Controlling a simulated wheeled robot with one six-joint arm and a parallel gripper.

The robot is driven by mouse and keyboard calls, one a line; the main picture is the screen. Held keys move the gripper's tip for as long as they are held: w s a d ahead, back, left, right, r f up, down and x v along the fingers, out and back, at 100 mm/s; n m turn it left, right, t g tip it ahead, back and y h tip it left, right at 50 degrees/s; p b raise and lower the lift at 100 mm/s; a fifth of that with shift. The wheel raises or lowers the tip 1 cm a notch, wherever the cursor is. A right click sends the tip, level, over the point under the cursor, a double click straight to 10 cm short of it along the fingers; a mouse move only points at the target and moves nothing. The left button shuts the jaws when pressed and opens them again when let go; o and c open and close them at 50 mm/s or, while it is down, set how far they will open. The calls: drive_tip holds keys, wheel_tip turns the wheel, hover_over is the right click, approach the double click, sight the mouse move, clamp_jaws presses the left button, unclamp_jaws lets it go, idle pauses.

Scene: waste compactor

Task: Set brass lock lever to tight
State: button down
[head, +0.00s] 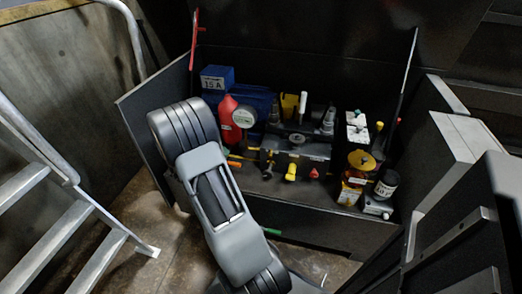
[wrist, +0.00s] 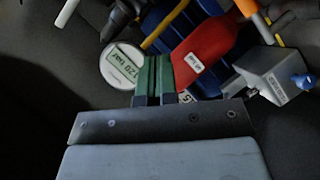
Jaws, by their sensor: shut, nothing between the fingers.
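No lever can be made out for certain as the brass lock lever. A dark valve block (head: 303,152) in the open compartment carries small yellow and red knobs; a yellow knob (head: 291,172) hangs at its front. In the wrist view, my gripper (wrist: 153,62) has its green fingers shut together with nothing between them. Its tips appear beside a round gauge (wrist: 122,66) and a red bottle (wrist: 205,50). My arm hides the gripper in the head view.
The gauge (head: 244,117), red bottle (head: 229,120) and blue box (head: 217,79) stand at the compartment's left. A yellow-topped item (head: 361,160) and dark jar (head: 387,184) crowd its right. A metal ladder (head: 50,220) is at left. A grey box (wrist: 272,80) shows in the wrist view.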

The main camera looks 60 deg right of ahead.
drive_tip(key=s+d+f+g+b, duration=0.3)
drive_tip(key=s+d+f+b, duration=0.2)
drive_tip(key=s+d, duration=0.5)
drive_tip(key=shift+d, duration=0.5)
